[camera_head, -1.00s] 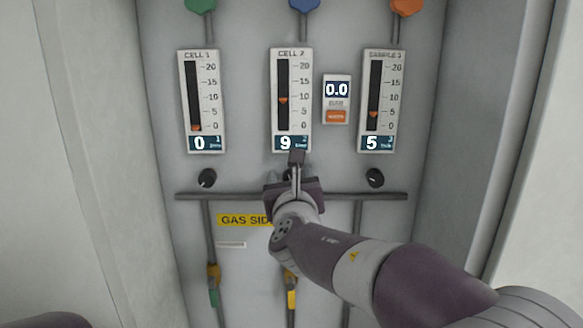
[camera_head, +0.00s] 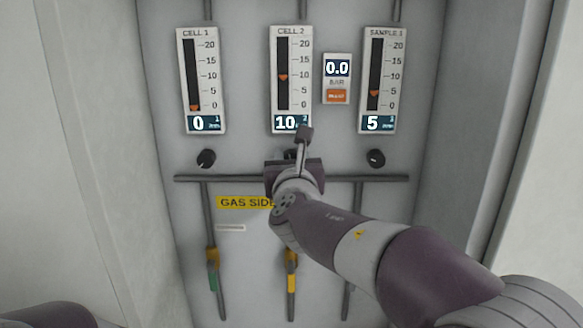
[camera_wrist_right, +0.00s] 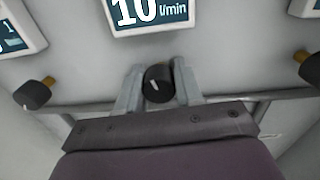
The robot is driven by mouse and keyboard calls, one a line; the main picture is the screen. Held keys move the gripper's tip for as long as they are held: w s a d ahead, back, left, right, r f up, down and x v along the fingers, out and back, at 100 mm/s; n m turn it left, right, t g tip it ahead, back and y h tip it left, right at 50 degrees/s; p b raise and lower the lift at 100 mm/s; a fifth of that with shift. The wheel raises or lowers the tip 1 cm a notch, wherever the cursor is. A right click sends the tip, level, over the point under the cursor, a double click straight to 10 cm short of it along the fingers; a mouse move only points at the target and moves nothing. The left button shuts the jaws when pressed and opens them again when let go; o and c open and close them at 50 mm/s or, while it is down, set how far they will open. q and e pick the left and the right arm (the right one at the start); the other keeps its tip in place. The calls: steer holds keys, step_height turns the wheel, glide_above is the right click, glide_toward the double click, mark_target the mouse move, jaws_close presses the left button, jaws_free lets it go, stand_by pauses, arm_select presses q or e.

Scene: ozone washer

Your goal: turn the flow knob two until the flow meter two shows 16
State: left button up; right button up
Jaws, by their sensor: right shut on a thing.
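Flow meter two, labelled CELL 2 (camera_head: 291,70), stands in the middle of the panel in the head view, and its display reads 10. The display also shows at the top of the right wrist view (camera_wrist_right: 150,12). Flow knob two is a black knob (camera_wrist_right: 158,83) below that meter, with a white mark on its face. My right gripper (camera_wrist_right: 157,88) is shut on the knob, one finger on each side. In the head view the right gripper (camera_head: 294,160) hides most of the knob. My left gripper is out of view.
The CELL 1 meter (camera_head: 201,75) reads 0 and the SAMPLE meter (camera_head: 383,75) reads 5. Black knobs sit below them at left (camera_head: 206,158) and right (camera_head: 375,158). A small box (camera_head: 337,79) reads 0.0. A grey horizontal pipe (camera_head: 225,178) crosses just below the knobs.

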steer(key=m+b, duration=0.2)
steer(key=b, duration=0.1)
steer(key=m+b, duration=0.6)
steer(key=shift+f+b, duration=0.25)
steer(key=shift+b, duration=0.15)
steer(key=m+b, duration=0.1)
steer(key=m, duration=0.1)
steer(key=m+b, duration=0.2)
steer(key=shift+m+t+h, duration=0.3)
steer(key=shift+m, duration=0.1)
steer(key=shift+r+m+b, duration=0.15)
steer(key=shift+m+b, duration=1.25)
steer(key=shift+m, duration=0.5)
steer(key=o, duration=1)
steer(key=shift+s+d, duration=0.1)
steer(key=shift+r, duration=0.1)
